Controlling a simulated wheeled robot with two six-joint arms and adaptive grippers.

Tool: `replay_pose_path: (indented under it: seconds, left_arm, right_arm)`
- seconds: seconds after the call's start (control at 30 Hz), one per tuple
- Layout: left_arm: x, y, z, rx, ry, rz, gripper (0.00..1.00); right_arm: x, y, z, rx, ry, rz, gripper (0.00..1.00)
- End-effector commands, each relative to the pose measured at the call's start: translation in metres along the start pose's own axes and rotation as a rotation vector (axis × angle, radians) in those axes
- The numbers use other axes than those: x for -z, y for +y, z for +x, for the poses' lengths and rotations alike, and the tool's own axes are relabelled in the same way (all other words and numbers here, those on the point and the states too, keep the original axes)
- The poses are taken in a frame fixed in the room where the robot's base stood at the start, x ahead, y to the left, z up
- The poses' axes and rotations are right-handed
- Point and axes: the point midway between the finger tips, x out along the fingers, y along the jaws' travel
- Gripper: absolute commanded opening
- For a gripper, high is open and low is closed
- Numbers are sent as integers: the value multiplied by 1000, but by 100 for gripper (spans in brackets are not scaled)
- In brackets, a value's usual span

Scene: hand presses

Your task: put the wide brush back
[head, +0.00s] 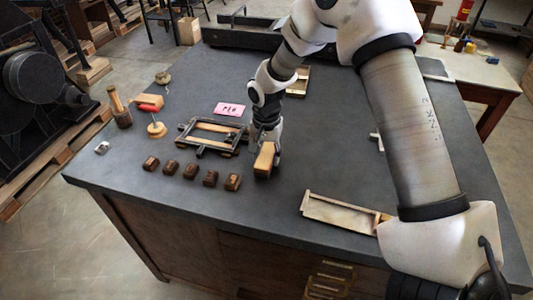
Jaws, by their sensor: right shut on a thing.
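The wide brush (265,158) is a light wooden block with a darker lower part. It is in the middle of the head view, just right of the dark frame. My right gripper (267,143) points down and is shut on it from above. The brush is at or close above the dark table top (190,215); I cannot tell whether it touches. My left gripper is not in view.
Left of the brush are a dark frame (213,149), several brown blocks (190,171), a pink card (230,109), a red-handled tool (150,108) and a wooden-handled tool (119,108). A shallow wooden tray (340,213) lies near the front right edge.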

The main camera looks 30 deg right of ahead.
Motion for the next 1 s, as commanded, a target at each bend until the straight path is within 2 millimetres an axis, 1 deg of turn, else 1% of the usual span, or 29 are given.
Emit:
replay_pose_path:
  seconds: [0.07, 0.1, 0.13, 0.17, 0.43, 0.57, 0.67, 0.9, 1.0]
  left_arm:
    - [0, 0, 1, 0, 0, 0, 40]
    - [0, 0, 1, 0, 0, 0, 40]
    - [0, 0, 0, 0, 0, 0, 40]
    - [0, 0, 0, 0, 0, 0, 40]
    - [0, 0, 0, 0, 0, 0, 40]
    - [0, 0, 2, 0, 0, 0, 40]
    - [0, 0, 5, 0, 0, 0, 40]
    - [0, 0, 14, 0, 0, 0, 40]
    - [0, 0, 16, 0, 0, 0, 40]
  right_arm:
    - [0, 0, 2, 0, 0, 0, 17]
    - [0, 0, 2, 0, 0, 0, 52]
    - [0, 0, 2, 0, 0, 0, 62]
    - [0, 0, 2, 0, 0, 0, 70]
    - [0, 0, 2, 0, 0, 0, 70]
    - [0, -1, -6, 3, 2, 0, 70]
    - [1, -1, -22, 5, 4, -1, 70]
    - [1, -1, -84, 5, 5, 0, 70]
    - [1, -1, -104, 3, 3, 0, 70]
